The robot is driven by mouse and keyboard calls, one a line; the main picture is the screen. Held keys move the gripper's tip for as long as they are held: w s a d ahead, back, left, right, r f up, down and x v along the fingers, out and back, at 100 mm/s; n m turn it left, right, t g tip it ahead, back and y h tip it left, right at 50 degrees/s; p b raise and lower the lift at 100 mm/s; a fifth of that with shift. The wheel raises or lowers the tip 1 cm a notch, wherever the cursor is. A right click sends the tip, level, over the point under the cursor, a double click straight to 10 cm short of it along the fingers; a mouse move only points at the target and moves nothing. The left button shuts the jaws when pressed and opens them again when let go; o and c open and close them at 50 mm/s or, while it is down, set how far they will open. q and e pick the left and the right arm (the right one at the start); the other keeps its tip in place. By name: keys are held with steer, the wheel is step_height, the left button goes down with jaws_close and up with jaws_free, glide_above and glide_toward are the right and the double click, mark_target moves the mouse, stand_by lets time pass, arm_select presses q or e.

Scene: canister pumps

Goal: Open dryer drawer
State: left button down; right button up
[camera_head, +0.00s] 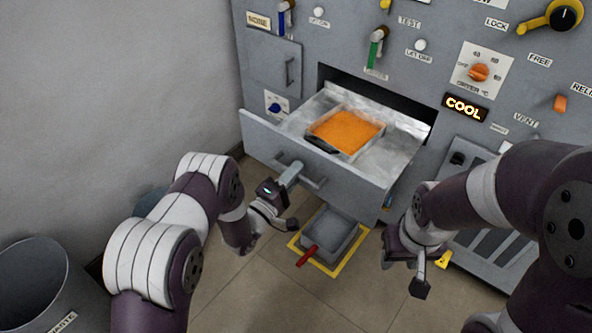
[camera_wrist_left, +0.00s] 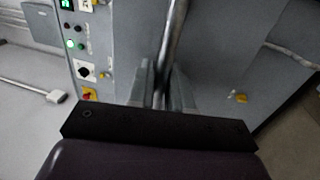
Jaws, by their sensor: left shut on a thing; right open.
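The dryer drawer (camera_head: 262,143) stands pulled out of the grey panel in the head view, with a tray of orange material (camera_head: 347,131) inside it. The drawer's bar handle (camera_head: 316,184) is on its front. My left gripper (camera_head: 291,172) is at the left part of this handle and shut on it. In the left wrist view the metal handle bar (camera_wrist_left: 172,42) runs between the two fingers. My right gripper (camera_head: 403,275) is open and empty, below and to the right of the drawer, near the panel's lower part.
A grey bin with a red handle (camera_head: 340,233) stands on a yellow-outlined floor square below the drawer. The panel carries knobs, levers and a lit COOL sign (camera_head: 464,108). A dark waste bin (camera_head: 38,285) is at the lower left. A grey wall closes the left side.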

arm_select(q)
steer(key=shift+s+a, duration=0.1)
steer(key=shift+s, duration=0.05)
steer(key=c, duration=1.2)
jaws_free()
steer(key=p+v, duration=0.2)
steer(key=v, duration=1)
steer(key=shift+s+a+f, duration=0.15)
steer(key=shift+s+a, duration=0.05)
